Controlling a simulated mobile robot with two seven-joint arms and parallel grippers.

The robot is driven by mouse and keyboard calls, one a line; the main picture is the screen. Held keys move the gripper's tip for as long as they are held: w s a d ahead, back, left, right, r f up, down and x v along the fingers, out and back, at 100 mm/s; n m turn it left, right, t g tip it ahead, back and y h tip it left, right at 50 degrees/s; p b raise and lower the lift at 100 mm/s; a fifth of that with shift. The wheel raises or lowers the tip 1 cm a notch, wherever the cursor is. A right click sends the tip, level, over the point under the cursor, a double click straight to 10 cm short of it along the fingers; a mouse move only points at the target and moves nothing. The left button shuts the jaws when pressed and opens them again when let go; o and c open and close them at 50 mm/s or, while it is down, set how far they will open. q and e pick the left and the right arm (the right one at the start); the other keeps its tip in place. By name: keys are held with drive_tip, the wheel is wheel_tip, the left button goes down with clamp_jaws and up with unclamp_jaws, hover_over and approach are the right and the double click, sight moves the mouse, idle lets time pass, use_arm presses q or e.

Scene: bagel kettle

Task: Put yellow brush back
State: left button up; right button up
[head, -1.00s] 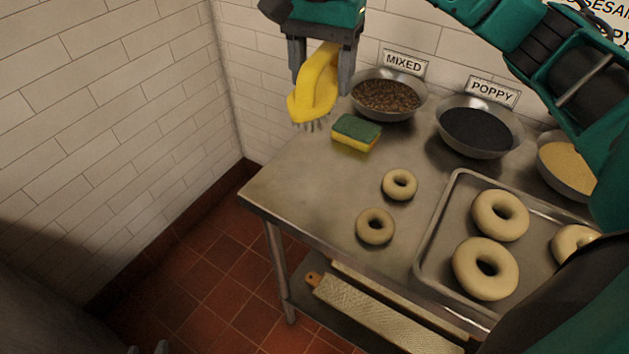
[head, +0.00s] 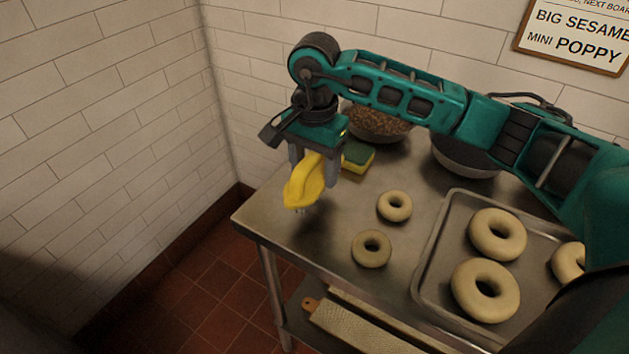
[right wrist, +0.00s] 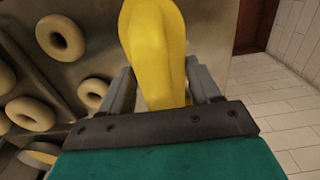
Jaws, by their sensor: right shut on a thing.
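The yellow brush (head: 305,184) is held in my right gripper (head: 316,172) over the left end of the steel table (head: 318,240). Its bristles point down, and I cannot tell whether they touch the tabletop. In the right wrist view the brush (right wrist: 154,50) sits between the two grey fingers of my right gripper (right wrist: 163,85), which are shut on it. A green and yellow sponge (head: 357,155) lies just right of the gripper. My left gripper is not in view.
Two small bagels (head: 371,249) lie in front of the sponge. A metal tray (head: 428,243) with larger bagels is at the right. Bowls of mixed topping (head: 376,122) and poppy (head: 466,158) stand behind, partly hidden by my arm. A tiled wall (head: 110,110) rises at the left.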

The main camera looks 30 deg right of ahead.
sight(314, 174)
drive_tip(key=shift+f, duration=2.05)
drive_tip(key=shift+f, duration=0.2)
drive_tip(key=o, duration=1.1)
drive_tip(key=shift+r, duration=0.1)
wheel_tip(314, 174, up, 12)
drive_tip(key=shift+r, duration=0.15)
drive_tip(key=shift+s, duration=0.15)
